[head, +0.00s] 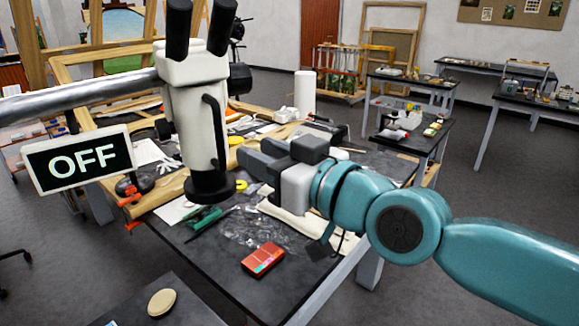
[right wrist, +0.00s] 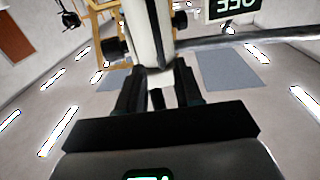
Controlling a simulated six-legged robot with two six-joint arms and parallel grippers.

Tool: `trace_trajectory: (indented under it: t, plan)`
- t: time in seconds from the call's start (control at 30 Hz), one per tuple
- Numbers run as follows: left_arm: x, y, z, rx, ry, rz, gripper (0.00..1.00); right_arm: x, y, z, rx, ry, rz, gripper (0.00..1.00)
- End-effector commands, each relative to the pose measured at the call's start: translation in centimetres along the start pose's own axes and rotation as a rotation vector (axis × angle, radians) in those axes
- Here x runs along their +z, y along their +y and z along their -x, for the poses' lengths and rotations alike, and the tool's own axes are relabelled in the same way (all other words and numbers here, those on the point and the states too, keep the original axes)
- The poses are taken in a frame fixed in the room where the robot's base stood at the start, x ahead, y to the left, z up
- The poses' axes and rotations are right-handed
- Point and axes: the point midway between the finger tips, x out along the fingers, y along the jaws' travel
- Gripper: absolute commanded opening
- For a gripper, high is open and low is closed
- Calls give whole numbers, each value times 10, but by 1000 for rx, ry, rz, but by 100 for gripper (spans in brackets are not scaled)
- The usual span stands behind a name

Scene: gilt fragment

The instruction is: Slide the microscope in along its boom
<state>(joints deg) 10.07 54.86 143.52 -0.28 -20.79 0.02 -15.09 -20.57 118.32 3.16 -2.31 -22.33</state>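The white microscope (head: 195,110) with black eyepieces hangs upright on a silver boom (head: 85,95) above the dark worktable. A curved black handle (head: 218,130) runs down its right side. My right gripper (head: 250,155) points left at the microscope, close to the handle. In the right wrist view, its two dark fingers (right wrist: 157,78) stand apart, with the pale microscope body (right wrist: 148,35) just beyond the tips. A small dark piece shows between the fingers; I cannot tell whether it is the handle. The boom also shows in the right wrist view (right wrist: 245,42). My left gripper is not in view.
A sign reading OFF (head: 80,160) hangs below the boom. The worktable (head: 215,255) carries a red box (head: 263,259), a green tool (head: 204,218), a white cylinder (head: 304,95) and wooden frame parts. A beige oval (head: 161,302) lies on a nearer dark surface.

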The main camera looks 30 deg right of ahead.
Motion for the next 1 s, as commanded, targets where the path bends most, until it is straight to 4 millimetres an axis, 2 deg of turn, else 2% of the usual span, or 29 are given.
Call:
trace_trajectory:
  t: [0.1, 0.3, 1.0]
  plan:
    - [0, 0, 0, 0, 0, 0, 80, -1, 1, 26, 2, 3, -1, 35]
    - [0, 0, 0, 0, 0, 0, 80, 0, 1, 48, 1, 0, -1, 35]
    - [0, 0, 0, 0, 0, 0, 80, 0, 1, 51, 0, -2, -1, 35]
